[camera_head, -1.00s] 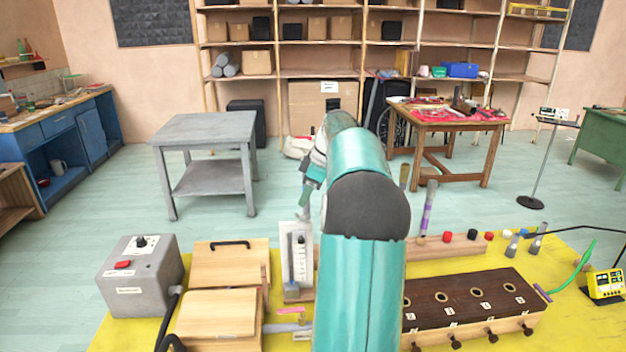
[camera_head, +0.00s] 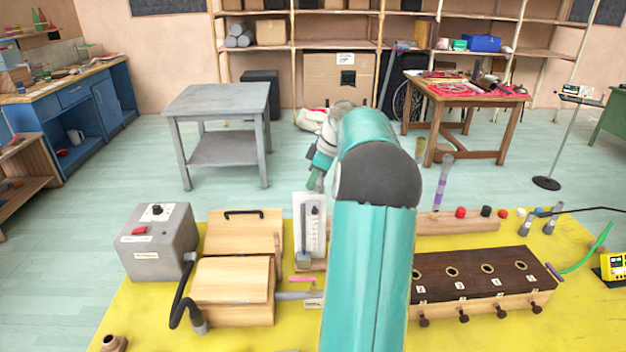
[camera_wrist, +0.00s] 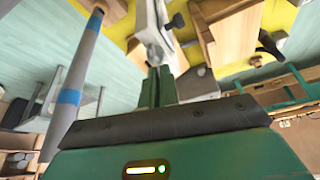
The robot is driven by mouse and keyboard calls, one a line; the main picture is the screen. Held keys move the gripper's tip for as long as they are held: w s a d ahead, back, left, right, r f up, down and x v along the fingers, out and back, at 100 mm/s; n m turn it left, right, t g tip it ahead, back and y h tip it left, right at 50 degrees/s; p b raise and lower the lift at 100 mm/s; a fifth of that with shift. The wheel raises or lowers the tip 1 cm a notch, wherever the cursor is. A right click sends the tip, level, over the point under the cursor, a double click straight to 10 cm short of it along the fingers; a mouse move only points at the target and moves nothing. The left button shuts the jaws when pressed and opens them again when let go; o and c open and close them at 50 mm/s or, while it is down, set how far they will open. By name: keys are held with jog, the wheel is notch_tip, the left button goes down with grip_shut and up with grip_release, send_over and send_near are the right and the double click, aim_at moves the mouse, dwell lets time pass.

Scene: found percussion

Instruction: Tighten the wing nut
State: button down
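A white upright panel with a slotted scale (camera_head: 311,225) stands on the yellow table. In the wrist view, a small dark knob (camera_wrist: 178,20) sticks out beside the pale panel (camera_wrist: 150,15); it may be the wing nut, but it is too small to be sure. My gripper (camera_wrist: 158,70) points toward the panel, its two green fingers close together with only a thin dark line between them. A grey metal part (camera_wrist: 154,52) shows just past the fingertips; I cannot tell whether they touch it. In the head view, my gripper (camera_head: 313,187) hangs by the panel's top.
Wooden boxes (camera_head: 235,290) and a grey control box (camera_head: 155,240) stand left of the panel. A dark-topped wooden block with holes (camera_head: 470,272) lies to the right. A grey tube with blue bands (camera_wrist: 72,85) passes left of my gripper in the wrist view.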

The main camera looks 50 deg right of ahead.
jog(key=m, duration=0.2)
jog(key=m+h, duration=0.1)
jog(key=m, duration=0.1)
jog(key=shift+d+h, duration=0.2)
jog(key=shift+h, duration=0.1)
jog(key=m+h, duration=0.1)
jog(key=m, duration=0.1)
jog(key=shift+m, duration=0.3)
jog(key=shift+d+m+h, duration=0.2)
jog(key=shift+m+h, duration=0.1)
jog(key=shift+m, duration=0.4)
jog(key=m, duration=0.2)
jog(key=m+h, duration=0.1)
jog(key=m, duration=0.1)
jog(key=shift+s+d+h, duration=0.1)
jog(key=shift+d+h, duration=0.05)
jog(key=shift+h, duration=0.15)
jog(key=shift+m+g, duration=0.3)
